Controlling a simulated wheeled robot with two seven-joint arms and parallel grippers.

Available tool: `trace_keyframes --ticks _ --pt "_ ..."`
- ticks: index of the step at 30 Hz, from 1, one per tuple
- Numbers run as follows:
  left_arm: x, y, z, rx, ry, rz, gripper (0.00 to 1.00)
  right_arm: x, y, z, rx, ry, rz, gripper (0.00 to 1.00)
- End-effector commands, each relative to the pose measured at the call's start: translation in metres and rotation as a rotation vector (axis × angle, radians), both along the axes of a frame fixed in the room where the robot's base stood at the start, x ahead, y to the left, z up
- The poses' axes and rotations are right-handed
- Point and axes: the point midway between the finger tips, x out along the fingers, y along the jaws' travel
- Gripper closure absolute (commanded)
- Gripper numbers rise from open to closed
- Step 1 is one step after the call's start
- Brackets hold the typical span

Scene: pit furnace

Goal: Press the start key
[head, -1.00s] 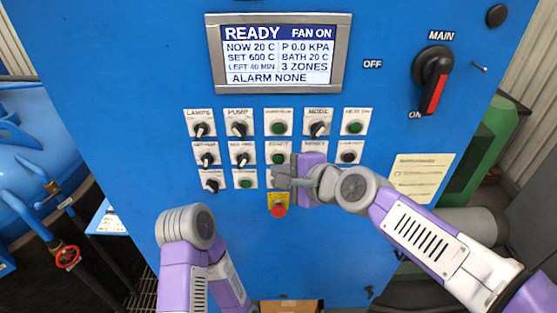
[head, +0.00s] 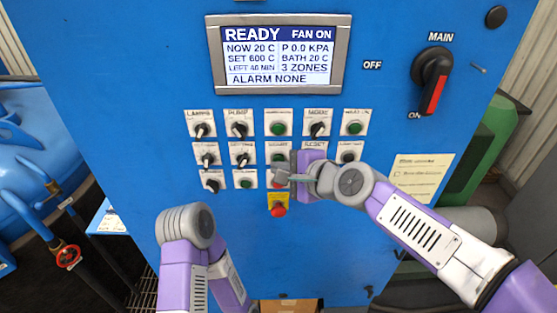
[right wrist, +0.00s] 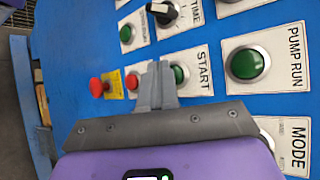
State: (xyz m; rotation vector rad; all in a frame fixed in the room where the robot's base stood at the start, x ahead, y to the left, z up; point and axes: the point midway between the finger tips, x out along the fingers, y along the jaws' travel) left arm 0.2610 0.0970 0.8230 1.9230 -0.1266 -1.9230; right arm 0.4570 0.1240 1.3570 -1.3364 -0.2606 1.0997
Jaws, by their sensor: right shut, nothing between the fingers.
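The start key (right wrist: 181,75) is a round green button beside its START label in the right wrist view. In the head view the start key (head: 278,157) is in the third column, second row of the panel. My right gripper (right wrist: 157,72) is shut and empty, its tips pointing at the panel and covering one edge of the key. I cannot tell whether they touch it. In the head view my right gripper (head: 280,178) appears just below the key. My left arm shows at lower left; its gripper is not visible.
A red button (right wrist: 132,82) lies close beside the fingers. A red mushroom button (head: 278,210) on a yellow plate is below. The PUMP RUN button (right wrist: 247,63) and several knobs surround the key. The display (head: 279,55) reads READY, FAN ON, ALARM NONE.

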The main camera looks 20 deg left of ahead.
Motion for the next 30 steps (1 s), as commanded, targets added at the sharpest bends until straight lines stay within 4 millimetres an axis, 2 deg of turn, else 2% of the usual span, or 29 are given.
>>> trace_keyframes --ticks 20,30 --pt "0.000 0.000 0.001 0.000 0.000 0.000 1.00 0.005 0.001 0.000 0.000 -0.001 -0.001 1.00" --pt "0.000 0.000 0.001 0.000 0.000 0.000 1.00 -0.009 -0.003 0.000 0.000 -0.001 -0.001 1.00"
